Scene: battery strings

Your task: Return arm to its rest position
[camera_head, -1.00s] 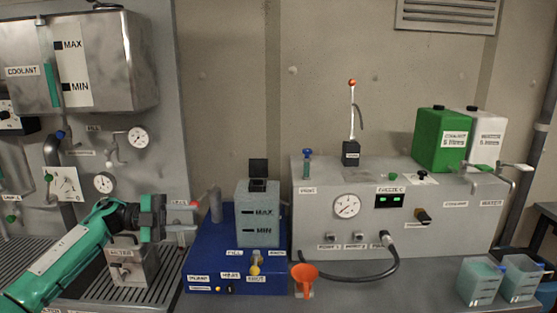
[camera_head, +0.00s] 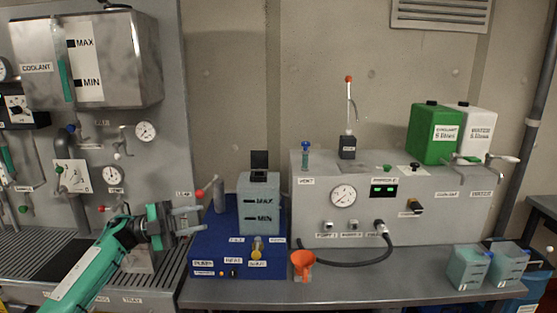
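My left gripper (camera_head: 188,222) is on a green arm that comes in from the lower left. Its two fingers point right and stand apart with nothing visible between them. It hangs in front of the drip grating, left of the blue base unit (camera_head: 236,288) and close to a red-tipped lever (camera_head: 201,192). My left wrist hides most of a small metal box (camera_head: 138,262) behind it. My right gripper is not in the frame.
The grey console (camera_head: 410,225) with gauge and hose stands at the centre right. An orange funnel (camera_head: 302,262) and two translucent jugs (camera_head: 466,268) sit on the bench. The steel coolant tank (camera_head: 125,60) hangs upper left. The bench front centre is clear.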

